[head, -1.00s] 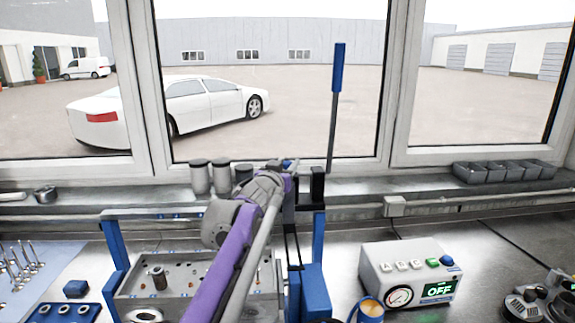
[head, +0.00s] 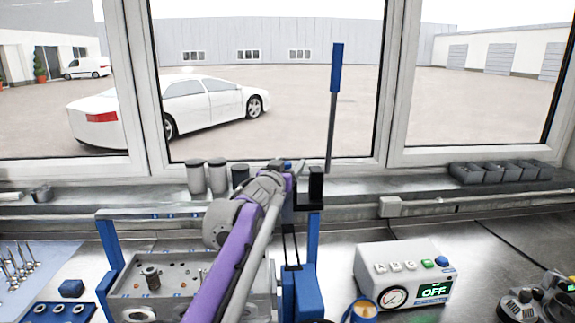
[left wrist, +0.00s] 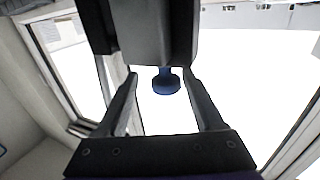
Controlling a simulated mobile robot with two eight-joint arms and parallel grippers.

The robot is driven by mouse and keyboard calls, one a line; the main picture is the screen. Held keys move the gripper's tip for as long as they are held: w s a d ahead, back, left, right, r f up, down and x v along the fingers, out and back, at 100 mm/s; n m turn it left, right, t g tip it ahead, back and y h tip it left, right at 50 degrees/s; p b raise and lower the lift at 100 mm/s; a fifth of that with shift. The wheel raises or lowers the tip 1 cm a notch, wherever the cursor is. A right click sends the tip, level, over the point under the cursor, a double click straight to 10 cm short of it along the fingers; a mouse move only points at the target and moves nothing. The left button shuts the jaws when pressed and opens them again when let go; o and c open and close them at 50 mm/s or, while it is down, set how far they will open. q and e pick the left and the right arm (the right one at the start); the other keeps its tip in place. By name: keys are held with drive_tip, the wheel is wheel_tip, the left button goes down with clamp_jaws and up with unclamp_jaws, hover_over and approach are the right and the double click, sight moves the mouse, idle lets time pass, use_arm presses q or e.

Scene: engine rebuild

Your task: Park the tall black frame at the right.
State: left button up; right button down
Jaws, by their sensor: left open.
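The tall black frame (head: 316,186) stands at the right end of the blue-posted stand over the grey engine block, partly hidden by my left arm. A long lever with a blue handle (head: 337,68) rises upright beside its top. My left gripper (head: 288,170) is at the upper part of the frame; its fingertips are hard to make out there. In the left wrist view its two fingers (left wrist: 166,100) are open, with a round blue knob (left wrist: 166,84) under a black block (left wrist: 152,35) showing between them. Whether they touch the knob I cannot tell. My right gripper is not in view.
A gauge box (head: 408,272) reading OFF stands right of the stand. Grey cylinders (head: 207,177) stand on the sill behind, left of the gripper. Small dark bins (head: 500,172) sit at the back right.

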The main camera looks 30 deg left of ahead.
use_arm(q)
drive_tip(key=shift+s+a, duration=0.1)
drive_tip(key=shift+a, duration=0.05)
drive_tip(key=shift+s, duration=0.1)
drive_tip(key=s+d+b, duration=0.1)
drive_tip(key=s, duration=0.9)
drive_tip(key=shift+s+d+b, duration=0.2)
drive_tip(key=shift+d+b, duration=0.1)
drive_tip(key=shift+d, duration=0.1)
